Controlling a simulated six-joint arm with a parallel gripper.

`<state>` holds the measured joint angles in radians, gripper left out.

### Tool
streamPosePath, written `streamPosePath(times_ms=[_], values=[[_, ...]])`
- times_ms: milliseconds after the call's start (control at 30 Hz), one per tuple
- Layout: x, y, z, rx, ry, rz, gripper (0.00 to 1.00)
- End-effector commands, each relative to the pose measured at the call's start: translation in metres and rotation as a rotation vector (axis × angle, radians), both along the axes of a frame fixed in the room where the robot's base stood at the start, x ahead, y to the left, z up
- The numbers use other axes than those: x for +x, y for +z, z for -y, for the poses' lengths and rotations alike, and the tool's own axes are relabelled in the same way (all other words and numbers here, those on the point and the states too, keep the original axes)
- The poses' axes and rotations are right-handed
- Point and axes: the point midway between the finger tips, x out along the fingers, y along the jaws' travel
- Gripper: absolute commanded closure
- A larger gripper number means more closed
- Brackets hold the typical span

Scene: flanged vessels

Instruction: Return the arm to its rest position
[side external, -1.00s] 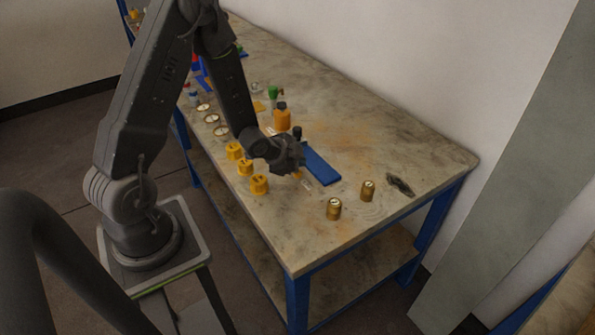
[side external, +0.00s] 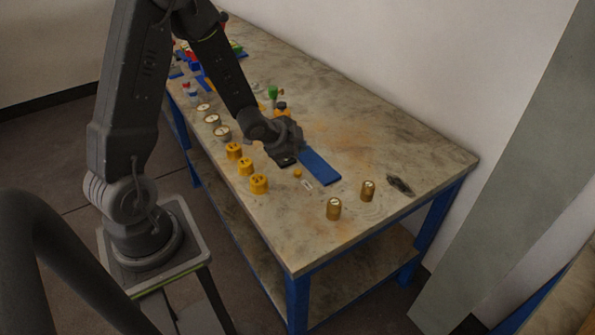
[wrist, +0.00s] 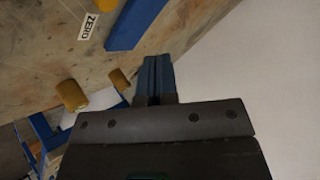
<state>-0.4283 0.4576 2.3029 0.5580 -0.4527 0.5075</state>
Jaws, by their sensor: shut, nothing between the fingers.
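The arm is bent at the elbow, reaching out over the bench. In the side view the gripper partly hides an orange vessel (side external: 282,112) behind it.
Several yellow knobs (side external: 246,168) and round gauges (side external: 213,119) line the bench's left edge. Two brass cylinders (side external: 334,208) (side external: 367,190) stand near the front. The wall (side external: 420,70) rises behind the bench.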

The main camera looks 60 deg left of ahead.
Motion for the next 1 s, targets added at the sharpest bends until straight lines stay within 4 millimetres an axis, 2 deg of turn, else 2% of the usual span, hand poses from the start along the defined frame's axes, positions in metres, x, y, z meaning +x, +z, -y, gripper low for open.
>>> streamPosePath(times_ms=[267, 367, 467, 533, 667, 867, 1000], values=[[0.0, 0.0, 0.0, 0.0, 0.002, 0.0, 1.0], [0.0, 0.009, 0.002, 0.001, 0.017, -0.004, 1.0], [-0.002, 0.032, 0.007, -0.002, 0.063, -0.013, 1.0], [-0.006, 0.055, 0.014, -0.013, 0.114, -0.026, 1.0], [-0.025, 0.099, 0.033, -0.06, 0.227, -0.052, 1.0], [-0.073, 0.156, 0.07, -0.189, 0.379, -0.098, 1.0], [-0.117, 0.186, 0.1, -0.302, 0.458, -0.145, 1.0]])
